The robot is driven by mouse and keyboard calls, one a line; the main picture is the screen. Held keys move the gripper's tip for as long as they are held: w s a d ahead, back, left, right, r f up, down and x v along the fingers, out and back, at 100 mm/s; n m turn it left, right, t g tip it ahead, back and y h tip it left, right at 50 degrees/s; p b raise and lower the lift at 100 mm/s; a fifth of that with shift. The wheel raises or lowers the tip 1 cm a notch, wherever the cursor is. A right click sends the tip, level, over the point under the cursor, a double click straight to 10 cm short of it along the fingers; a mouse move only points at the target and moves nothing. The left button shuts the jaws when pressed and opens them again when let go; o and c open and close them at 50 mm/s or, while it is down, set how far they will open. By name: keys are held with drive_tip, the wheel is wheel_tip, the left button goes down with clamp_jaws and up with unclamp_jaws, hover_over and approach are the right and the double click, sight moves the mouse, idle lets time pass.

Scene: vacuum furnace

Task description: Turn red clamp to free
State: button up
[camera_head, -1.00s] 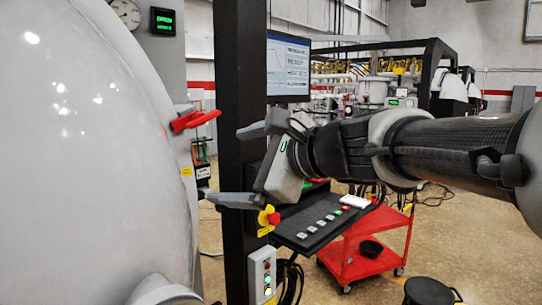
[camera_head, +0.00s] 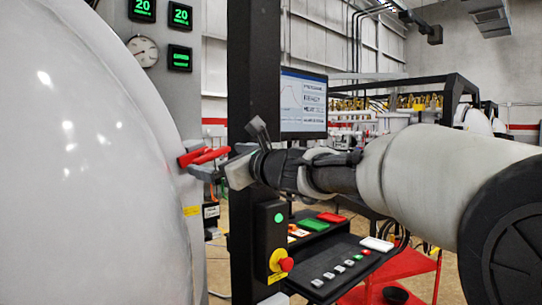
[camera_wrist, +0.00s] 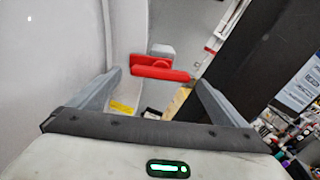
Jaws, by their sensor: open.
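The red clamp (camera_head: 200,157) is a bar-shaped handle at the right edge of the large rounded white furnace door (camera_head: 95,150). In the wrist view the clamp (camera_wrist: 160,72) lies across the picture, roughly level, with a grey block behind it. My gripper (camera_head: 207,165) reaches in from the right, its fingertips close to the clamp. In the wrist view my gripper (camera_wrist: 158,78) is open, with one finger on each side of the red bar. Whether a finger touches it, I cannot tell.
A black post (camera_head: 255,70) stands just right of the clamp, behind my gripper. It carries a monitor (camera_head: 303,103), a control box with a red stop button (camera_head: 286,264) and a sloped button panel (camera_head: 340,262). A red cart (camera_head: 420,265) stands lower right.

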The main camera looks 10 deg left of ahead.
sight(212, 158)
drive_tip(key=shift+x, duration=2.2)
drive_tip(key=shift+c, duration=0.5)
drive_tip(key=c, duration=0.9)
drive_tip(key=shift+c, duration=0.2)
